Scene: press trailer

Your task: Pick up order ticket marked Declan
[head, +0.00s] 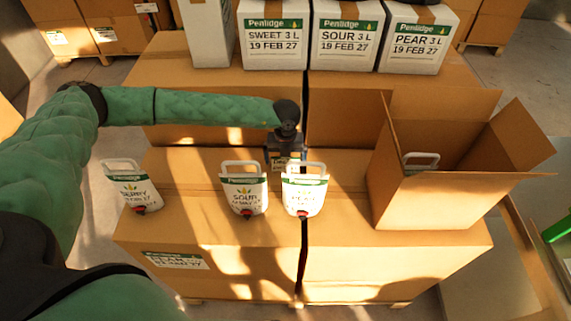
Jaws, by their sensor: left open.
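I see no order ticket on which the name Declan can be read. My left gripper (282,162) points down over the cardboard boxes in the middle, just behind the two right-hand white pouches. It is open. A small pale printed patch shows between its fingers; I cannot tell whether it is a ticket or a box label. A pouch marked Sour (244,192) stands in front and to the left of the gripper. Another pouch (304,192), its text unclear, stands in front and to the right. My right gripper is not in view.
A Berry pouch (133,190) stands at the left. An open carton (425,205) at the right holds a pouch with a white handle. White boxes marked Sweet (272,48), Sour (345,47) and Pear (420,50) stand behind on cardboard. The front box tops have bare room.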

